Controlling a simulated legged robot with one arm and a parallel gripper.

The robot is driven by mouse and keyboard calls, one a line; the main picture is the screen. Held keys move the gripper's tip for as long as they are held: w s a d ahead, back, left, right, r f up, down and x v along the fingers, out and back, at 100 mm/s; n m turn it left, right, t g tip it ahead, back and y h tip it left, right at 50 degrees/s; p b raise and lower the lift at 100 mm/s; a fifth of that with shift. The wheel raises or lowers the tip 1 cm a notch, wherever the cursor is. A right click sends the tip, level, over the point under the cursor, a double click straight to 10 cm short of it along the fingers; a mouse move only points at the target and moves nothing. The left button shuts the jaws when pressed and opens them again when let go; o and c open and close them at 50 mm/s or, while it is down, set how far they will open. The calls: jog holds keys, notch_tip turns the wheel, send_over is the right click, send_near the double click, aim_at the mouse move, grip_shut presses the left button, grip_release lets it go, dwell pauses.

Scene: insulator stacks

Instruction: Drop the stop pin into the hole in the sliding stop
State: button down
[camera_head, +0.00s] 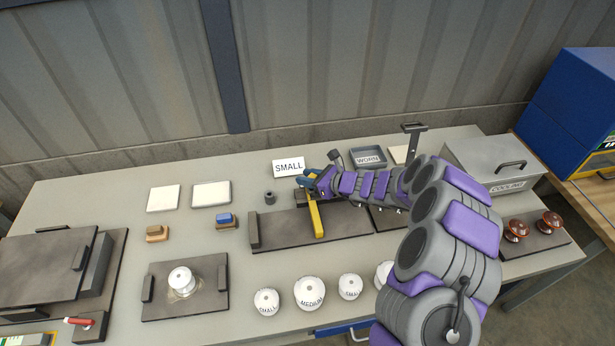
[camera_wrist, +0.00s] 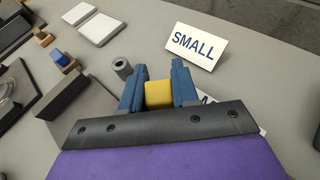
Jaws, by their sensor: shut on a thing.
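My gripper (camera_head: 308,179) is over the back edge of a long dark plate (camera_head: 276,229) in the middle of the bench. Its two blue fingers are shut on a yellow bar (camera_head: 316,218), which runs from the fingers towards the front across the plate. The bar also shows between the fingers in the wrist view (camera_wrist: 158,95), its lower part hidden by the palm. It looks like the sliding stop, but no hole shows on it. A small grey hollow cylinder (camera_head: 269,198) stands just left of the fingers, apart from them. I cannot tell for certain which thing is the stop pin.
A SMALL sign (camera_head: 289,167) stands behind the gripper. A WORN tray (camera_head: 368,158) is at the back right. Several white labelled discs (camera_head: 309,293) line the front. A red-handled piece (camera_head: 80,321) lies front left.

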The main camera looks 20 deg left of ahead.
jog(key=shift+f+b, duration=0.5)
jog(key=shift+f, duration=0.5)
jog(key=c, duration=0.8)
grip_release()
jog(key=shift+f, duration=0.1)
jog(key=p+v, duration=0.3)
jog(key=v, duration=1.4)
jog(key=shift+s+d+p, duration=0.1)
jog(key=shift+d+p, duration=0.1)
jog(key=shift+p, duration=0.2)
